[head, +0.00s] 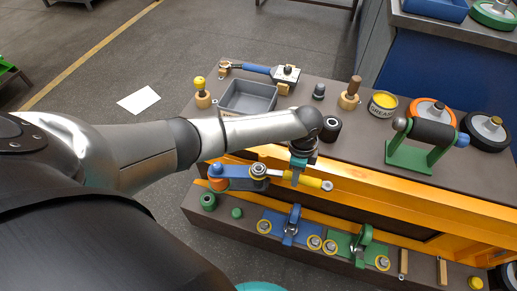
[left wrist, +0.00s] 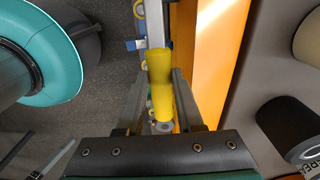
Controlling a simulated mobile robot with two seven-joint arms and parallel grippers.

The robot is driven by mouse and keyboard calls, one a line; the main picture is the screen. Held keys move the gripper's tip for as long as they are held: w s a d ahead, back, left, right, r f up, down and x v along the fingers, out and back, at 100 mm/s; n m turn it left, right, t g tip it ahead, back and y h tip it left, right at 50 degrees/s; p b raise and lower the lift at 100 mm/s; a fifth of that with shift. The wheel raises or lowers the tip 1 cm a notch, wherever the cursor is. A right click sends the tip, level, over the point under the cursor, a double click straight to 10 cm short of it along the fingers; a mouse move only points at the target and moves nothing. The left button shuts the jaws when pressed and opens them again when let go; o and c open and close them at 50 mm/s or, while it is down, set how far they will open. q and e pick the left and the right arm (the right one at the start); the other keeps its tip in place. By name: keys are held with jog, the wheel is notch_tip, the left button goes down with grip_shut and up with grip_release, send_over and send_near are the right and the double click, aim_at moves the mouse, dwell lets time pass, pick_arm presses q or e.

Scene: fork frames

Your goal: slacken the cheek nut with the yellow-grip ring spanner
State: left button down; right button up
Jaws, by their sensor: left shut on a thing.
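The yellow-grip ring spanner (head: 312,182) lies level along the front of the orange frame. My left gripper (head: 298,174) is shut on its yellow grip, which also shows between the fingers in the left wrist view (left wrist: 160,82). The spanner's far left end reaches the cheek nut (head: 258,169) on the blue cheek plate (head: 232,172). The ring appears to be at the nut, but I cannot tell whether it is fully seated. The small free end (head: 328,185) sticks out to the right of the grip. My right gripper is not in view.
An orange frame (head: 365,200) runs just behind the spanner. Below are a blue bracket (head: 290,228) and a green bracket (head: 362,246).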

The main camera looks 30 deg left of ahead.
pick_arm(q)
jog(key=shift+w, duration=0.15)
jog(key=shift+w+a+n, duration=0.15)
jog(key=shift+w+n, duration=0.2)
jog(key=shift+n, duration=0.05)
jog(key=shift+s, duration=0.15)
jog(key=shift+s+m, duration=0.4)
jog(key=shift+m, duration=0.1)
jog(key=c, duration=1.2)
grip_release()
grip_shut()
